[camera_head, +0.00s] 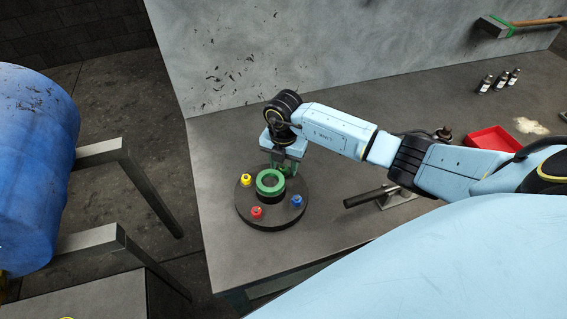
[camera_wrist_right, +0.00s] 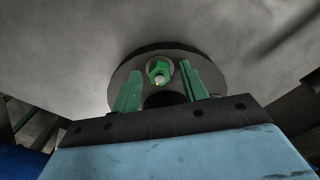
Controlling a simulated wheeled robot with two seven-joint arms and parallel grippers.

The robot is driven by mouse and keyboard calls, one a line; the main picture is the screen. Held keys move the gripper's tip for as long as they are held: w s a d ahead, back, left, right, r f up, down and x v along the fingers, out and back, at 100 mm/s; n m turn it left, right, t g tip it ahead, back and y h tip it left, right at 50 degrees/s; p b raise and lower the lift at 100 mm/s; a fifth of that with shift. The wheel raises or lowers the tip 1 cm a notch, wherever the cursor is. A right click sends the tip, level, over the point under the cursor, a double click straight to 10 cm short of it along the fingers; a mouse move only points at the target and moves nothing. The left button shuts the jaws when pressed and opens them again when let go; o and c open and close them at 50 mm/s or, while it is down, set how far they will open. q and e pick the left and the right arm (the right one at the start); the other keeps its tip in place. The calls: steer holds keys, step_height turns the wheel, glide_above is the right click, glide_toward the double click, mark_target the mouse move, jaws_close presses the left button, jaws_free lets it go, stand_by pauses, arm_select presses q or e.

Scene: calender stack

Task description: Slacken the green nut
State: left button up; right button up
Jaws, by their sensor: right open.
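The green nut (camera_wrist_right: 158,70) is a hex nut with a pale centre, on the dark round disc (camera_wrist_right: 195,58). In the right wrist view it shows between the two green fingers of my right gripper (camera_wrist_right: 160,74), with gaps on both sides. In the head view the disc (camera_head: 270,221) lies on the bench, and my right gripper (camera_head: 286,163) is open over its far right edge. The green nut cannot be told apart from the fingers there. My left gripper is not in view.
The disc also carries a green ring (camera_head: 270,181) at its middle and yellow (camera_head: 246,180), red (camera_head: 257,212) and blue (camera_head: 297,201) nuts.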

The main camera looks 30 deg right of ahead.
jaws_close()
